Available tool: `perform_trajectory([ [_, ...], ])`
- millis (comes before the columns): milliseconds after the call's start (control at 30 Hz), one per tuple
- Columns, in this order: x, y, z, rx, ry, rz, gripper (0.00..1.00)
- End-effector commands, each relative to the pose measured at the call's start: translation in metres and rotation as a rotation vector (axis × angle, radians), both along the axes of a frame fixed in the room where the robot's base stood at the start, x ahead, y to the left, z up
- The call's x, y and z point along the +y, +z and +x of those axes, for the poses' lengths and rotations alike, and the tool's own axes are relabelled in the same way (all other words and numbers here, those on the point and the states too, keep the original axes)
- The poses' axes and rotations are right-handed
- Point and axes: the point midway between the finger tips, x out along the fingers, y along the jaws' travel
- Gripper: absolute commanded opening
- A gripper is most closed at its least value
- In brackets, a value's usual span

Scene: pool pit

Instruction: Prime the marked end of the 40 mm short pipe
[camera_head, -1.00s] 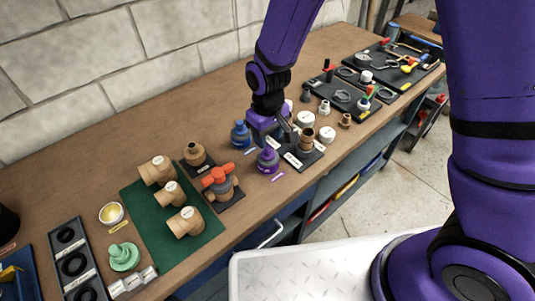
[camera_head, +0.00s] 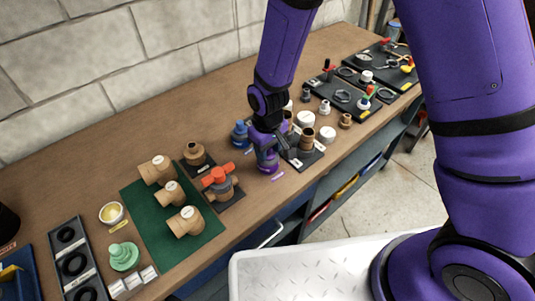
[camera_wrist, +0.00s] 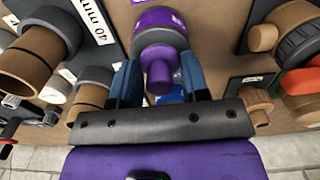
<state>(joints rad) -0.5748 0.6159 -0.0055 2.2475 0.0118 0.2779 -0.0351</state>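The purple primer pot (camera_head: 267,168) stands on the bench with my gripper (camera_head: 265,140) right over it. In the wrist view, the pot (camera_wrist: 160,30) has a narrow purple cap or handle that lies between my two blue fingers (camera_wrist: 160,85). The fingers are apart, with gaps visible on both sides of the cap. Brown pipe pieces (camera_head: 307,142) stand on a small dark tray (camera_head: 312,160) just to the right. In the wrist view, a brown pipe piece (camera_wrist: 28,60) is beside a "40 mm" label (camera_wrist: 88,18). The marked end cannot be made out.
A blue pot (camera_head: 240,130) stands close behind my gripper. A valve with a red handle (camera_head: 218,175) stands to the left, near a green mat (camera_head: 190,240) with brown fittings. White-capped items (camera_head: 327,133) stand to the right. Bare bench lies along the front edge.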

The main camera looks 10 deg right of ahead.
Motion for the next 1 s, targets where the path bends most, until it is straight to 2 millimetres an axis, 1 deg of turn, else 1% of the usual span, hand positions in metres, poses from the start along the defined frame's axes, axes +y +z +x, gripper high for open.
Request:
perform_trajectory([
  [267,0.000,0.003,0.000,-0.001,0.000,0.001,0.27],
  [1000,0.000,0.041,0.000,-0.001,0.000,0.001,0.27],
])
